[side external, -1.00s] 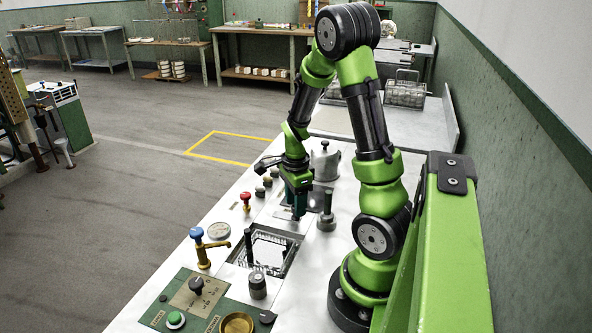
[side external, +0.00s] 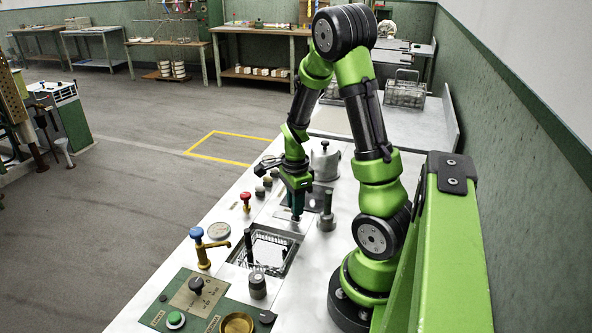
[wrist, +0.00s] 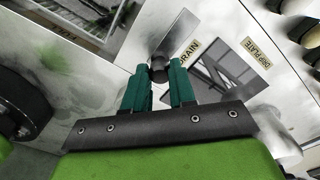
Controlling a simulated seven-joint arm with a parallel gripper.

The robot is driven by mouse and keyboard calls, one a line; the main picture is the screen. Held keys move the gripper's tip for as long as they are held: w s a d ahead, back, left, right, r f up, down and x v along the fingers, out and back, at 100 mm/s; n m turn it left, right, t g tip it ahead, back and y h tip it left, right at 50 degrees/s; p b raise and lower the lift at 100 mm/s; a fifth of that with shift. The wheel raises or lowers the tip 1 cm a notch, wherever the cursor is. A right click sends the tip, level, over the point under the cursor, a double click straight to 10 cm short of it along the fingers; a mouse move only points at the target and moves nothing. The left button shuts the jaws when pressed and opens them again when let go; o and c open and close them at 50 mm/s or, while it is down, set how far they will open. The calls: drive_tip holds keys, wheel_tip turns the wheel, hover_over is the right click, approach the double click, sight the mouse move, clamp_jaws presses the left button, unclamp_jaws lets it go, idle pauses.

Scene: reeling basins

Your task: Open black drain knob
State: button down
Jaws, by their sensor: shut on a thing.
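The black drain knob (wrist: 159,72) shows in the wrist view between my fingertips, beside a plate marked DRAIN (wrist: 186,52). My gripper (wrist: 157,78) is shut on it, with one green finger on each side. In the side view my gripper (side external: 297,214) points down at the worktop, by the far edge of the near basin (side external: 287,262). The knob is mostly hidden behind the fingers there, so I cannot tell its angle from that view.
A wire basket (side external: 262,248) sits in the near basin. Black-handled posts stand to the right (side external: 327,214) and in front (side external: 258,286). A blue-topped brass tap (side external: 200,248) and a red-topped valve (side external: 246,201) stand left. A grey pot (side external: 324,163) is behind.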

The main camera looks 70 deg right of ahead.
drive_tip(key=w, duration=0.3)
drive_tip(key=c, duration=0.9)
unclamp_jaws()
drive_tip(key=shift+c, duration=0.2)
wheel_tip(320, 180, up, 17)
